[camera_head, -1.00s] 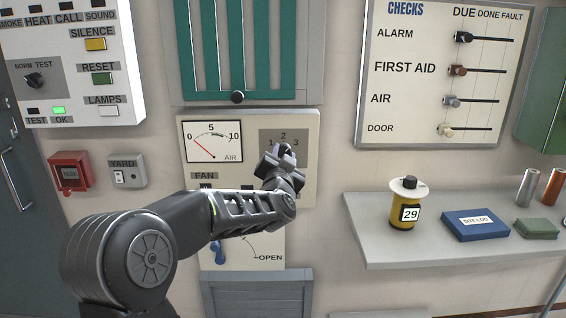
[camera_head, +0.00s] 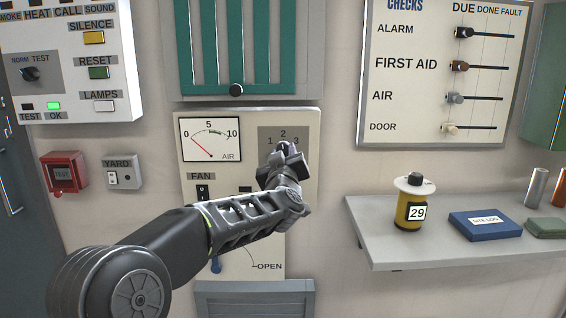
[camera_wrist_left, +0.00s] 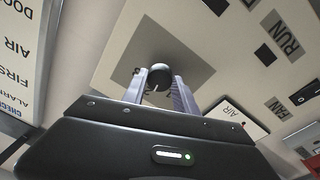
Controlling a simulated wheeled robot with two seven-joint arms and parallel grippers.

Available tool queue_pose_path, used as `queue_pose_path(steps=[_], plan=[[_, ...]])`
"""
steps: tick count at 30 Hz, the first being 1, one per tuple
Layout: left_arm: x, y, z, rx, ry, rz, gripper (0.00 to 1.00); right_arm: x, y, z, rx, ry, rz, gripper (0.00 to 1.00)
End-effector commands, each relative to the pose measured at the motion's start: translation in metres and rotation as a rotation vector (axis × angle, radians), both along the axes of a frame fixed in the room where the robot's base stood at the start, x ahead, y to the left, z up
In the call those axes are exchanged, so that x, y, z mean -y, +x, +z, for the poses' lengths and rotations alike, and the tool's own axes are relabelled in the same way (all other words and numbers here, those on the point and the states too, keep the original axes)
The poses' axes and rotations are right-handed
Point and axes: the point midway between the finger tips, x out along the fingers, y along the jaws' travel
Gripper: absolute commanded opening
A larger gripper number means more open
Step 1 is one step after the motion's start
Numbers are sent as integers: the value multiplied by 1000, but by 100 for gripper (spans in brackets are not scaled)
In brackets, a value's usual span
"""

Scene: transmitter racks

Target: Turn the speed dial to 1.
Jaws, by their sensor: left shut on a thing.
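The speed dial (camera_wrist_left: 159,77) is a round black knob on a grey plate (camera_head: 266,136) marked 1, 2 and 3, on the cream fan panel (camera_head: 300,118). In the head view my left gripper (camera_head: 284,150) is at the dial and hides most of it. In the left wrist view the gripper's two fingers (camera_wrist_left: 160,88) stand on either side of the knob, shut on it. A white pointer mark shows on the knob, but I cannot tell which number it points to. My right gripper is not in view.
The air gauge (camera_head: 210,139) and fan switch (camera_head: 203,192) are left of the dial. A shelf (camera_head: 372,250) at right holds a yellow canister (camera_head: 410,212) and a blue site log (camera_head: 484,225). The wall between panel and shelf is clear.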

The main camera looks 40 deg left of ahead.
Motion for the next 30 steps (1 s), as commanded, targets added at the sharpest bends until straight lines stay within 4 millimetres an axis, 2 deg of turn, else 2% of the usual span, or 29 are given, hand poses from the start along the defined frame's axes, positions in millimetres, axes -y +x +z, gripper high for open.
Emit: queue_pose_path(steps=[1, 15, 30], plan=[[1, 1, -4, 26, -34, -2, 0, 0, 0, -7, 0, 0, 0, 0], [1, 1, -4, 295, -390, -1, 0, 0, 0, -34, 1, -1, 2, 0], [2, 2, -2, 510, -674, 0, 0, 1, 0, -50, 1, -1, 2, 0]])
